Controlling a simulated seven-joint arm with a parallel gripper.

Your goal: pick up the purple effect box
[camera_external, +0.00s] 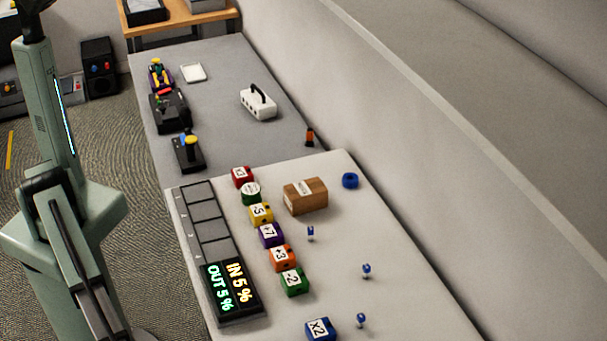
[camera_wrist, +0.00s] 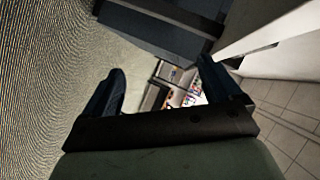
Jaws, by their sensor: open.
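The purple effect box (camera_external: 270,234) sits on the light grey table in the external view, labelled 7, in a row of coloured boxes. It lies between the yellow box (camera_external: 261,213) and the orange box (camera_external: 283,258). My gripper (camera_wrist: 160,66) shows in the wrist view with its two dark fingers wide apart and nothing between them. It is far from the table; the boxes appear only as tiny coloured specks beyond the fingers, and I cannot pick out the purple one there. In the external view my arm stands at the left, and its fingers cannot be made out.
A red box (camera_external: 242,176), a green box (camera_external: 294,282) and a blue box (camera_external: 321,329) also stand on the table. A cardboard box (camera_external: 306,195) and blue tape roll (camera_external: 350,180) lie behind the row. A slotted panel with display (camera_external: 232,288) runs along the near left edge.

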